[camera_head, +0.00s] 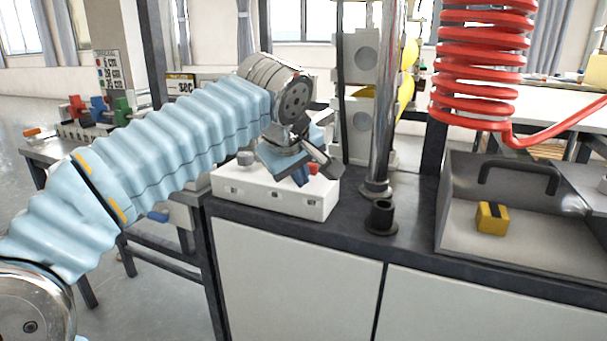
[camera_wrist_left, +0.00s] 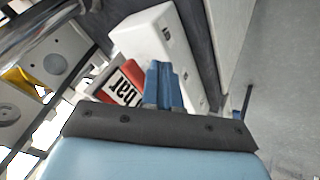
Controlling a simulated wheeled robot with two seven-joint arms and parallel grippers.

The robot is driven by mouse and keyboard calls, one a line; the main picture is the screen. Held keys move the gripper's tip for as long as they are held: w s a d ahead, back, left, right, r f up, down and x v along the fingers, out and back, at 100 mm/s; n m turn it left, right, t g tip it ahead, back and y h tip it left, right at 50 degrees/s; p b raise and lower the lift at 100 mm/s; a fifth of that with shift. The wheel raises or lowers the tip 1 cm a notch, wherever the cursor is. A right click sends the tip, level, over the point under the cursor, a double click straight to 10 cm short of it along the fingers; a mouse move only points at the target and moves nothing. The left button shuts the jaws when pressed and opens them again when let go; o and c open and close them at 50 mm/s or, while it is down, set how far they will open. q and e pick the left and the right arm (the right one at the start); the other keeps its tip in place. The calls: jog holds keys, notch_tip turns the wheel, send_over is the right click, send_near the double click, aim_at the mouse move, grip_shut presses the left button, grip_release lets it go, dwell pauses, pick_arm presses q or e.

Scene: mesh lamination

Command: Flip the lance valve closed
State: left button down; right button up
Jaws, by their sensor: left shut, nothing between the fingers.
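My left gripper (camera_head: 301,176) has blue fingers shut with nothing between them. It points down at the right end of a white box (camera_head: 270,197) on the dark bench top, in front of a small red part (camera_head: 314,168). In the left wrist view the shut fingers (camera_wrist_left: 160,72) lie over the white box (camera_wrist_left: 148,40), beside a red part (camera_wrist_left: 132,72) and a "bar" label (camera_wrist_left: 124,90). The gripper hides part of the box top. I cannot tell for sure which part is the lance valve or how its lever stands. My right gripper is out of view.
A grey knob (camera_head: 245,158) sits on the box's left part. A metal pole (camera_head: 386,100) and a black cup (camera_head: 381,217) stand to the right. Further right are a red coiled hose (camera_head: 485,60) and a grey tray (camera_head: 500,258) holding a yellow block (camera_head: 491,218).

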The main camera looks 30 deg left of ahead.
pick_arm(q)
jog(key=s+d+r+p, duration=0.1)
jog(key=s+d+r, duration=0.3)
jog(key=r, duration=0.4)
jog(key=shift+p, duration=0.3)
jog(key=shift+d, duration=0.1)
